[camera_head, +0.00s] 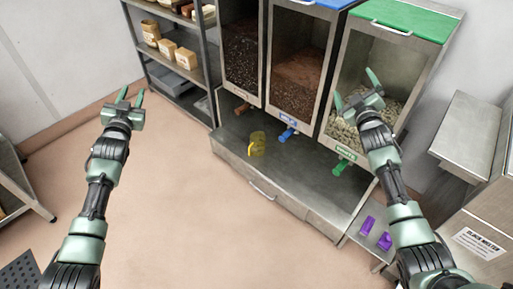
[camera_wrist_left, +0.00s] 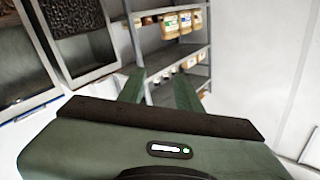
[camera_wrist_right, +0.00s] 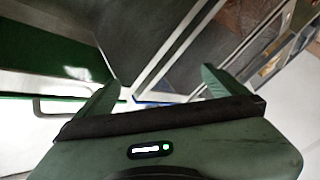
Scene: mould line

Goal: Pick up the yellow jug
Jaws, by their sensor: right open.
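The yellow jug (camera_head: 258,144) is a small translucent yellow vessel with its handle toward the lower left. It stands on the grey metal counter (camera_head: 228,141) in front of the dispensers, near the blue tap. My left gripper (camera_head: 131,96) is open and empty over the floor, well to the left of the jug. Its fingers also show apart in the left wrist view (camera_wrist_left: 158,88). My right gripper (camera_head: 357,88) is open and empty in front of the green-lidded dispenser, up and right of the jug. Its fingers also show apart in the right wrist view (camera_wrist_right: 155,95).
Three dispensers stand behind the counter: a dark one (camera_head: 243,52), a blue-lidded one (camera_head: 297,72) and a green-lidded one (camera_head: 400,58). Taps with brown, blue (camera_head: 287,134) and green (camera_head: 342,167) handles jut out below. Purple pieces (camera_head: 367,225) lie at lower right. The floor (camera_head: 190,210) is clear.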

